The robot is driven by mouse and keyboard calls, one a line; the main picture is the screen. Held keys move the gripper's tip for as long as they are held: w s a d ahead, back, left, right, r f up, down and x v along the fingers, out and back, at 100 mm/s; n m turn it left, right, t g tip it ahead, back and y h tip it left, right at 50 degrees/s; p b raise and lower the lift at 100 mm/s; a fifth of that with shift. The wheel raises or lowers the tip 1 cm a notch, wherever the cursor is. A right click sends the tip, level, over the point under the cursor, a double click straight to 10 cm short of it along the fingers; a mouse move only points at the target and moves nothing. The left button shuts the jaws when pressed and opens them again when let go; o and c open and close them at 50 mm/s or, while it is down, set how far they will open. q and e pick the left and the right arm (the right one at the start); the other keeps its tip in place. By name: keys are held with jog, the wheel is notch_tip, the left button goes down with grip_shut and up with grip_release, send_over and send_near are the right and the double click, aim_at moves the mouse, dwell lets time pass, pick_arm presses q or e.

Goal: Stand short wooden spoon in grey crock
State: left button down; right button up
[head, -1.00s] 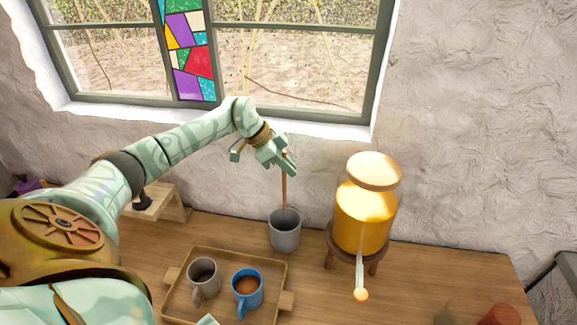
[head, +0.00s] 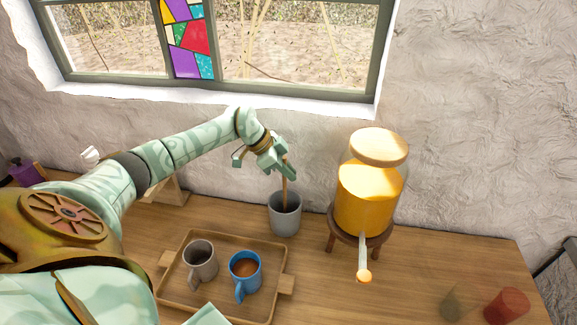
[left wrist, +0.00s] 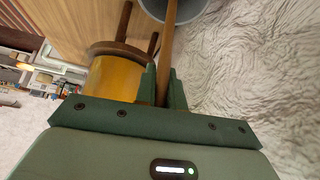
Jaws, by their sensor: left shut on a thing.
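The short wooden spoon (head: 285,193) is held upright in my left gripper (head: 284,170), which is shut on it. The grey crock (head: 286,219) stands on the counter right below the gripper. The spoon's lower end goes down past the crock's rim and is hidden inside; I cannot tell whether it touches the bottom. In the left wrist view the spoon (left wrist: 168,48) runs from between the fingers (left wrist: 163,88) into the mouth of the crock (left wrist: 190,10). My right gripper is not in view.
A yellow drink dispenser (head: 368,195) on a wooden stand is right of the crock. A wooden tray (head: 216,305) with a grey mug (head: 200,265) and a blue mug (head: 245,272) is in front. A red object (head: 506,306) is at front right. The wall and window are behind.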

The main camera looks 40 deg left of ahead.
pick_arm(q)
jog(key=shift+f, duration=0.4)
jog(key=c, duration=1.4)
grip_release()
jog(key=v, duration=1.6)
jog(key=shift+b, duration=0.3)
jog(key=shift+s+r, duration=0.1)
jog(key=shift+r, duration=0.05)
